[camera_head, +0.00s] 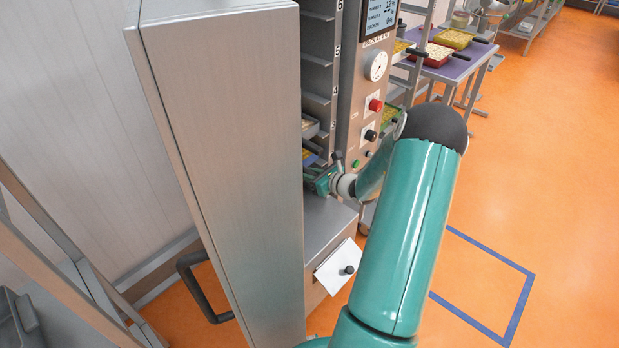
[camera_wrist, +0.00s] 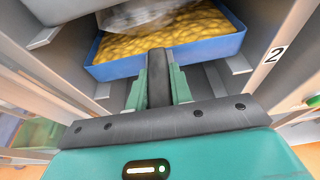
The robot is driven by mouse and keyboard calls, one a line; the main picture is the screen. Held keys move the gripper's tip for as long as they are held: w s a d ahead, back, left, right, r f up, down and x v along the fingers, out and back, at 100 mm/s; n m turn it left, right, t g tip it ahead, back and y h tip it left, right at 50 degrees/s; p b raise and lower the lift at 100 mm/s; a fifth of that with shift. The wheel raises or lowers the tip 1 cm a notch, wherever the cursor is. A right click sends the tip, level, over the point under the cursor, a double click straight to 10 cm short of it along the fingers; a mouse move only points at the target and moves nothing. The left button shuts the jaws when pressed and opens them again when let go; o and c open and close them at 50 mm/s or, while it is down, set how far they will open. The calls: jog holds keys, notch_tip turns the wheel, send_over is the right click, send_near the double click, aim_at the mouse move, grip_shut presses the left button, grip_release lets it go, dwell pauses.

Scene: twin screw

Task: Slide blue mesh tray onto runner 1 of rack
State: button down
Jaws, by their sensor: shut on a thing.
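The blue tray (camera_wrist: 115,69), filled with yellow pieces, sits inside the rack in the wrist view, its front wall towards me. My gripper (camera_wrist: 159,82) is shut on the dark handle (camera_wrist: 158,68) at the middle of that front wall. Metal runner ends show at both sides of the tray, but I cannot tell whether it rests on them. In the head view my gripper (camera_head: 323,182) is at the low part of the rack opening, and the tray is mostly hidden behind the cabinet's side panel.
The rack cabinet (camera_head: 222,130) has numbered levels; a label 2 (camera_wrist: 274,54) is on the right in the wrist view. Another tray (camera_head: 309,127) sits above. A control panel (camera_head: 371,100) with gauge and buttons stands to the right. Open orange floor lies further right.

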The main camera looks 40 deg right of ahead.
jog(key=shift+s+d, duration=0.15)
jog(key=shift+s, duration=1.05)
jog(key=shift+s+d, duration=0.1)
jog(key=shift+s, duration=1.15)
jog(key=s+d, duration=0.1)
jog(key=s, duration=1.5)
jog(key=shift+s+d, duration=0.2)
jog(key=shift+s, duration=0.15)
